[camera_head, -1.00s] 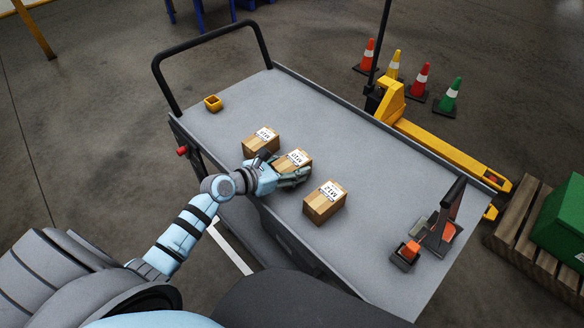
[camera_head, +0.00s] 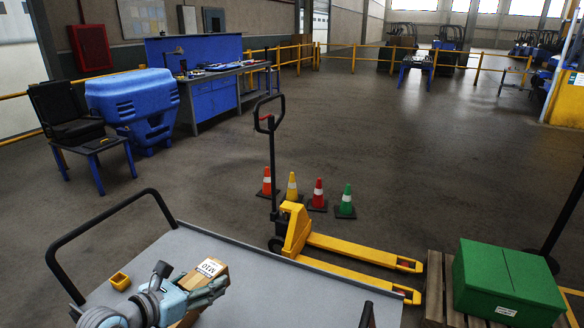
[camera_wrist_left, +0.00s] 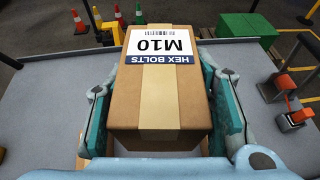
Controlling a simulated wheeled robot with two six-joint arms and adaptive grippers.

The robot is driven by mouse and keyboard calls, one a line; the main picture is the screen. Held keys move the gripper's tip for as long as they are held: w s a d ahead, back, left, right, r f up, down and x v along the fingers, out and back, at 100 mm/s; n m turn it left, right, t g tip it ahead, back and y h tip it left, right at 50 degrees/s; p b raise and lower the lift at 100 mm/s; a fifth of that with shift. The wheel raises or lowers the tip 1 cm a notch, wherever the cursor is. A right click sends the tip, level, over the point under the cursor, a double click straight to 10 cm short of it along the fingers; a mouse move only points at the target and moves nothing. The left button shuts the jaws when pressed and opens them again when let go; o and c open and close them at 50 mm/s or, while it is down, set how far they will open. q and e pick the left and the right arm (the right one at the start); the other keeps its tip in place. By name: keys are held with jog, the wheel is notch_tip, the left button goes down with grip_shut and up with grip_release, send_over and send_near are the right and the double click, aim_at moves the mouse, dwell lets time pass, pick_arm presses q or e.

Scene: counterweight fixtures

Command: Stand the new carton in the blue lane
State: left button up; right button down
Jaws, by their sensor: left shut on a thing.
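A brown carton (camera_head: 211,270) with a white label reading M10 is held in my left gripper (camera_head: 205,293). In the left wrist view the carton (camera_wrist_left: 160,112) fills the middle, with a blue "HEX BOLTS" band and a tape strip. The gripper's teal pads (camera_wrist_left: 163,110) press on its left and right sides. The carton is over the grey cart top (camera_head: 270,290); its height above the top cannot be told. Other brown patches show low behind the fingers, mostly hidden. I see no blue lane in these views. My right gripper is not in view.
Beyond the cart are a yellow pallet jack (camera_head: 300,235), several cones (camera_head: 318,195) and a green box (camera_head: 505,280) on a pallet. An orange-and-grey fixture (camera_wrist_left: 287,92) stands at the cart's right.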

aim_at(208, 281)
pick_arm(q)
jog(key=shift+m+h, duration=0.7)
jog(key=r, duration=0.2)
jog(key=s+d+r, duration=0.1)
jog(key=r, duration=0.2)
jog(key=shift+s+d+r, duration=0.3)
jog(key=shift+d+r, duration=0.05)
jog(key=shift+d, duration=0.05)
jog(key=s+d+m+g+h, duration=0.1)
jog(key=s+m+g+h, duration=0.1)
jog(key=s, duration=0.4)
jog(key=s+d+m+g+h, duration=0.2)
jog(key=s, duration=0.5)
jog(key=shift+s+d+r, duration=0.15)
jog(key=shift+d+r, duration=0.15)
jog(key=shift+r, duration=0.15)
jog(key=shift+s, duration=0.1)
